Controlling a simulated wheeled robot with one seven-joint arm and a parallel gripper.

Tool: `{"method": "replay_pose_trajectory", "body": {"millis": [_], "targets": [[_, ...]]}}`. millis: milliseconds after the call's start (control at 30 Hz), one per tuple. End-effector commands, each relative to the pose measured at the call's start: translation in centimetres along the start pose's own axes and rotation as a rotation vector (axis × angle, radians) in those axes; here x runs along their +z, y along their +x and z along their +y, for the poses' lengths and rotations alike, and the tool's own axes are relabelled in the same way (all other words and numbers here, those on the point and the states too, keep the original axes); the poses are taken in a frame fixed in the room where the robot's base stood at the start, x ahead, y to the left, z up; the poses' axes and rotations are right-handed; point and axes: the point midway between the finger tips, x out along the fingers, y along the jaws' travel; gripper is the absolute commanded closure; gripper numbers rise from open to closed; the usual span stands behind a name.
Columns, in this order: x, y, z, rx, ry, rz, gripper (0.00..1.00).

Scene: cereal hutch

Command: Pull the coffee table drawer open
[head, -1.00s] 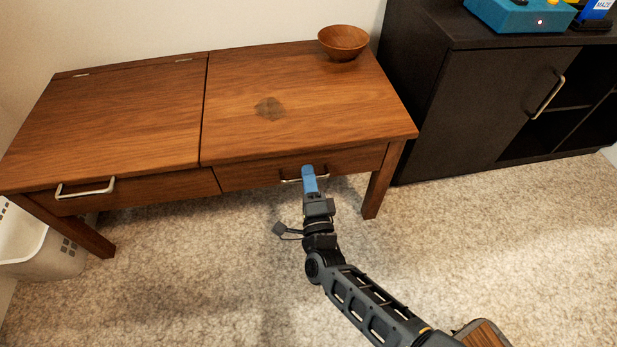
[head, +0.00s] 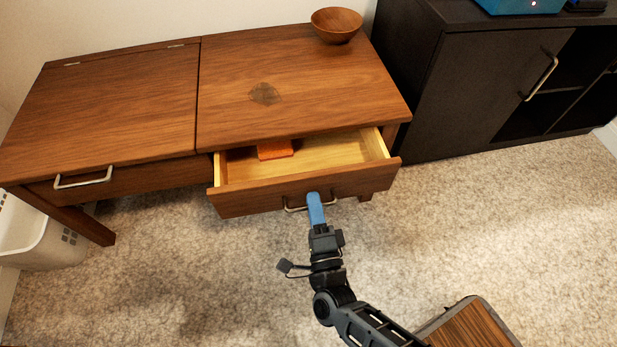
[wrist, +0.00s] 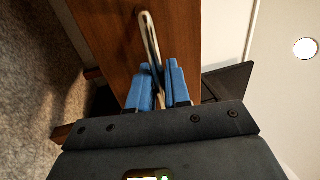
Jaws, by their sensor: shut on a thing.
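The wooden coffee table (head: 290,90) stands against the wall. Its right drawer (head: 260,199) is pulled partly out, showing a pale wood inside with an orange object (head: 275,149) in it. My gripper (head: 315,203) is at the drawer's front. In the wrist view its blue fingers (wrist: 160,80) are closed around the metal drawer handle (wrist: 150,38), one finger on each side. The fingers hide part of the handle. The table's left front has another handle (head: 83,178) and is closed.
A wooden bowl (head: 336,25) sits on the table's back right corner. A black cabinet (head: 450,95) stands at the right. A white basket (head: 45,240) is under the table's left end. The carpet (head: 180,285) in front of the table is clear.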

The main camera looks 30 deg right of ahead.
Motion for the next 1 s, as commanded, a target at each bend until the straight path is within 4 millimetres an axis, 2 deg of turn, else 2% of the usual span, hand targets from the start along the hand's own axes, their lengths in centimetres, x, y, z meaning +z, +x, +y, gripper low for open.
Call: {"method": "replay_pose_trajectory", "body": {"millis": [33,200,400,633,1000], "targets": [[0.0,-1.5,-0.2,0.004,0.000,-0.002,1.00],[0.0,-5.2,-0.9,0.004,0.000,-0.002,1.00],[0.0,-8.3,-1.5,0.003,0.000,-0.001,1.00],[0.1,-10.1,-1.9,0.002,0.000,-0.003,1.00],[0.1,-10.4,-2.0,0.002,0.000,-0.003,1.00]]}}
